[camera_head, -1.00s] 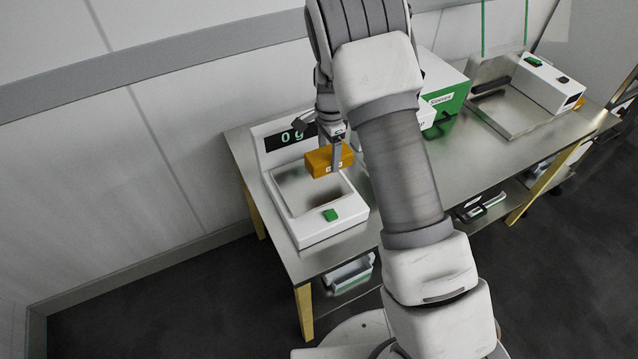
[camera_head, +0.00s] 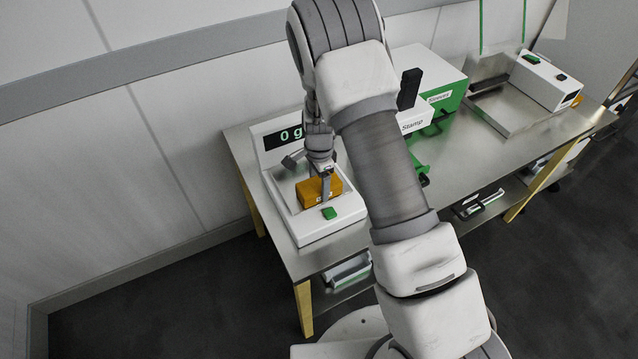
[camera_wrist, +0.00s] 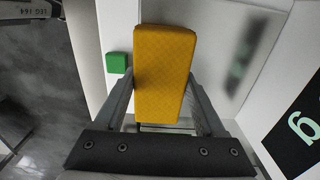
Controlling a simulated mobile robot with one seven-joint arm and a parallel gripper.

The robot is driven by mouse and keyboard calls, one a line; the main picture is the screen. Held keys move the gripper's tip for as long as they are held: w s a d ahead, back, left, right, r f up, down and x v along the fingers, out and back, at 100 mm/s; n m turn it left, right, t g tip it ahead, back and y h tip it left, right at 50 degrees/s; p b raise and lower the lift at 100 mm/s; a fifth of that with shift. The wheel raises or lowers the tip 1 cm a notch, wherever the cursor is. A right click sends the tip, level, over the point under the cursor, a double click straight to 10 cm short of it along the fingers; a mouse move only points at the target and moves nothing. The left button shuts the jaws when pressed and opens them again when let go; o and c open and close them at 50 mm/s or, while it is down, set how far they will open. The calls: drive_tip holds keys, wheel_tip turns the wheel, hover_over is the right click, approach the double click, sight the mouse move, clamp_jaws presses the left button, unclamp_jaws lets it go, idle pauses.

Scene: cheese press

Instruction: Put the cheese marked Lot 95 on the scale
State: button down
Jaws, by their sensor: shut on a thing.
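My gripper (camera_head: 325,190) is shut on an orange block of cheese (camera_head: 313,193) and holds it over the scale. The cheese also shows in the wrist view (camera_wrist: 163,72), between the two fingers. The scale (camera_head: 318,228) is white with a metal plate, a green button (camera_head: 329,213) and a display (camera_head: 290,136) reading "0 g". I cannot tell if the cheese touches the plate; the reading is zero. My gripper hides part of the plate.
The scale stands at the left end of a metal table (camera_head: 478,155). A white box marked "Stamp" (camera_head: 413,124), a green and white box (camera_head: 445,98) and a metal tray machine (camera_head: 545,82) stand to the right. A wall is close behind.

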drive_tip(key=shift+f, duration=0.2)
unclamp_jaws()
drive_tip(key=shift+r, duration=0.1)
wheel_tip(320, 180, up, 13)
wheel_tip(320, 180, up, 10)
drive_tip(key=n+t+y, duration=0.1)
drive_tip(key=n, duration=0.2)
hover_over(319, 183)
drive_tip(key=s+d, duration=0.2)
drive_tip(key=s, duration=0.2)
drive_tip(key=s+d+r+n+t, duration=0.1)
drive_tip(key=s+d+r+n, duration=0.1)
drive_tip(key=s, duration=0.5)
drive_tip(key=s+d+r+n+t, duration=0.2)
drive_tip(key=s+d+r+n, duration=0.1)
drive_tip(key=s+r+n, duration=0.2)
drive_tip(key=s+d+r+n+t+h, duration=0.1)
drive_tip(key=s+d+r+n, duration=0.1)
drive_tip(key=s+r, duration=0.4)
drive_tip(key=s+n, duration=0.1)
drive_tip(key=s, duration=0.3)
drive_tip(key=shift+d+t, duration=0.15)
drive_tip(key=shift+t, duration=0.15)
